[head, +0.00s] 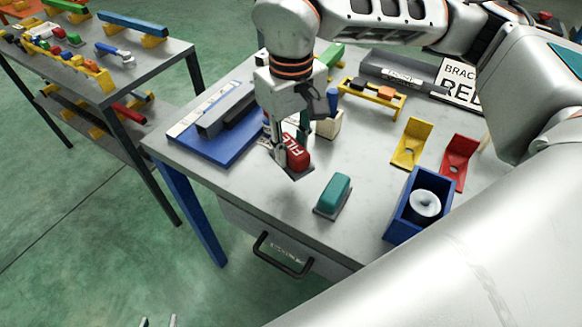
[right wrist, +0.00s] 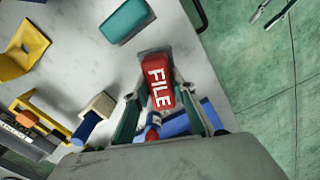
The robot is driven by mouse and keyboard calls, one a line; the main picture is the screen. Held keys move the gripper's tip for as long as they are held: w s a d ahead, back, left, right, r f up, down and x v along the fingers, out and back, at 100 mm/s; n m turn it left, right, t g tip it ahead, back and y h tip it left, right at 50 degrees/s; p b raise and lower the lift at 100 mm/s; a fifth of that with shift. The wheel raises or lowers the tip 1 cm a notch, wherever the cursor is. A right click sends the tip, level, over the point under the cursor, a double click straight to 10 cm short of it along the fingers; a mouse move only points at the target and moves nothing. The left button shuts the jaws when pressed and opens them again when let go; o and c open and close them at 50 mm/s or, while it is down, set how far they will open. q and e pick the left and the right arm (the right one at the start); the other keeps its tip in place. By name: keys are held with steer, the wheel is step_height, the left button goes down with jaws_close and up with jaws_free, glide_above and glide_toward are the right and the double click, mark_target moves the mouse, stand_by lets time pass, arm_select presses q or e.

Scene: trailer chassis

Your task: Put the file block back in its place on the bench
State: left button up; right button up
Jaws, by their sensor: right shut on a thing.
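The file block (head: 298,153) is red with white FILE lettering. It also shows in the right wrist view (right wrist: 158,82), between the fingers. My right gripper (head: 289,160) is shut on it, pointing down over the front part of the bench (head: 262,195). A dark grey patch or plate (head: 298,175) shows directly under the block; I cannot tell whether the block touches it. My left gripper (head: 158,322) shows only its two fingertips at the bottom edge, apart and empty, away from the bench.
A teal block (head: 334,191) on a grey plate stands just right of the file block. A blue tray (head: 215,150) with dark bars lies left. A blue box (head: 405,224) with a white roll and yellow (head: 411,143) and red (head: 459,161) brackets stand right. A wooden holder (head: 329,126) is behind.

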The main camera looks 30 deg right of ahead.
mark_target(291, 145)
steer(key=shift+f, duration=3)
steer(key=shift+f, duration=0.15)
steer(key=o, duration=1)
steer(key=shift+o, duration=0.2)
step_height(291, 145, up, 12)
steer(key=shift+r, duration=0.15)
